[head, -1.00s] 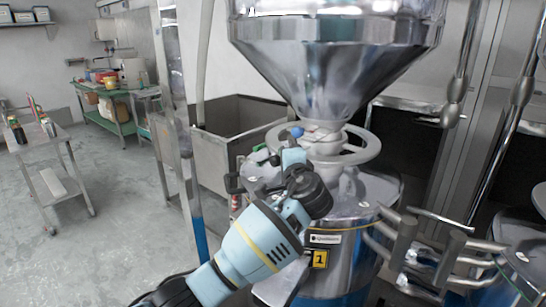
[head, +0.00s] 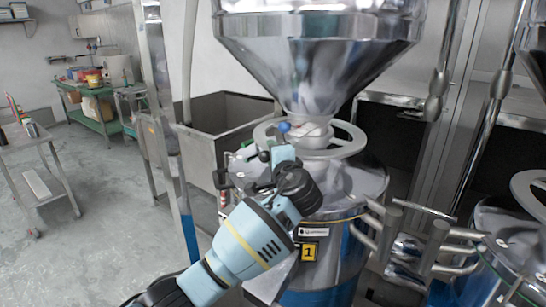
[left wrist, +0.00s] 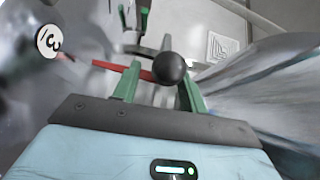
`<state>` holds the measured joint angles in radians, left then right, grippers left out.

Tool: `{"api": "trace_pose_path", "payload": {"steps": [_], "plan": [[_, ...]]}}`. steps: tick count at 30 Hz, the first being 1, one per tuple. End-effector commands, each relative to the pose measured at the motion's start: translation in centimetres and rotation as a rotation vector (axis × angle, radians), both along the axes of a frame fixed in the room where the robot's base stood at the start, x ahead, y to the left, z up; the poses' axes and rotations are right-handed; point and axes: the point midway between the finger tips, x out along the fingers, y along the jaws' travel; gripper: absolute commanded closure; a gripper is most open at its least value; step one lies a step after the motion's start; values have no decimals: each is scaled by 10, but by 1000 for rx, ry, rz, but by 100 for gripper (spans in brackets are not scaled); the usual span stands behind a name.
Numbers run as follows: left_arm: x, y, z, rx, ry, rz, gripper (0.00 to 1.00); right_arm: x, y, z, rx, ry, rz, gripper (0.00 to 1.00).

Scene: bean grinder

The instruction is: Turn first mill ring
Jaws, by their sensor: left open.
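The first mill (head: 335,240) is a shiny steel body with a yellow tag "1", under a large steel hopper (head: 315,55). Its grey ring (head: 352,140) lies level around the neck below the hopper, and a blue ball knob (head: 284,127) shows at its near left. My left gripper (head: 254,160) is at the ring's near left side, just below the blue knob; its fingers are partly hidden. In the left wrist view my left gripper (left wrist: 158,80) has its green fingers apart. A black ball (left wrist: 172,67) shows between them; I cannot tell whether they touch it. My right gripper is out of view.
A steel sink (head: 225,125) stands behind the mill on the left. A second mill (head: 500,255) with its own ring (head: 520,190) is at the right. Steel pipes (head: 430,235) stick out between them. Floor (head: 110,215) is open at the left.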

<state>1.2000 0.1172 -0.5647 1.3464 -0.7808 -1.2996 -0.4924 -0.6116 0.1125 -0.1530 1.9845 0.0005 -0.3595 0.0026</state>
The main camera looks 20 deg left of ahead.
Motion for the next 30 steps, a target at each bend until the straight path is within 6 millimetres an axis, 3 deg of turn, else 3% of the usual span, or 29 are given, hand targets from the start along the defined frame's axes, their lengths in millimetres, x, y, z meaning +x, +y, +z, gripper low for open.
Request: {"api": "trace_pose_path", "payload": {"steps": [7, 21, 30], "plan": [[-8, -7, 2, 0, -2, -2, 57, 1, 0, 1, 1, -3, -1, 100], [-59, -44, 4, -1, -1, -1, 57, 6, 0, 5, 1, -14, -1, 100], [-63, -47, 5, 0, 0, 0, 57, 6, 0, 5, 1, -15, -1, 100]]}}
